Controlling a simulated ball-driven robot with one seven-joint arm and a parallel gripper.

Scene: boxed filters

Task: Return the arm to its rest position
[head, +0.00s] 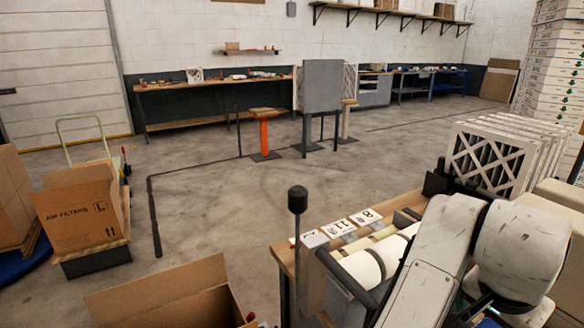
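My arm (440,250) shows at the lower right of the head view as worn white links, folded close to the camera and in front of the workbench (395,207). I cannot make out my gripper or its fingertips, so whether it holds anything does not show. A small dark shape (437,184) stands just beyond the arm, and I cannot tell what it is.
White numbered cards (339,228) lie on the bench beside pale rollers (362,266). Framed filters (490,158) stand behind my arm. An open carton (165,295) is at front, a loaded cart (80,215) at left. The middle floor is clear.

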